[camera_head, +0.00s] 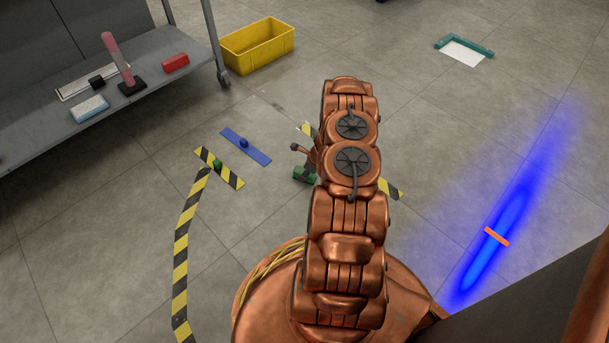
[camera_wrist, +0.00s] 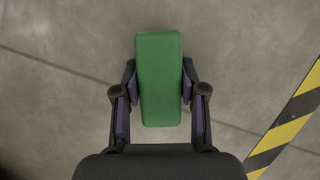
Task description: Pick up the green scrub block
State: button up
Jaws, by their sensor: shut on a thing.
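The green scrub block (camera_wrist: 160,50) is a plain oblong, seen from above in the wrist view. My gripper (camera_wrist: 160,88) is shut on it, with one dark, purple-padded finger against each long side. The block's far end sticks out beyond the fingertips. In the head view the block (camera_head: 305,174) shows as a small green piece left of my arm, partly hidden by my gripper and arm. I cannot tell whether it touches the floor.
A yellow bin (camera_head: 258,47) stands on the floor beside a grey cart shelf (camera_head: 40,140) holding a red block (camera_head: 176,63) and other items. A blue strip (camera_head: 246,147) and yellow-black tape (camera_head: 181,245) lie left of my arm. A teal-edged white piece (camera_head: 463,52) lies far right.

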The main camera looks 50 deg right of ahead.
aim_at(301, 170)
grip_shut()
notch_tip(301, 170, up, 5)
jog(key=p, duration=0.3)
jog(key=shift+f, duration=0.2)
jog(key=s+p, duration=0.1)
jog(key=s, duration=0.4)
jog(key=s+p, duration=0.1)
jog(key=s, duration=0.4)
jog(key=s+p, duration=0.1)
jog(key=s, duration=0.5)
jog(key=shift+a+r+p, duration=0.2)
jog(key=shift+r+p, duration=0.05)
jog(key=shift+p, duration=0.05)
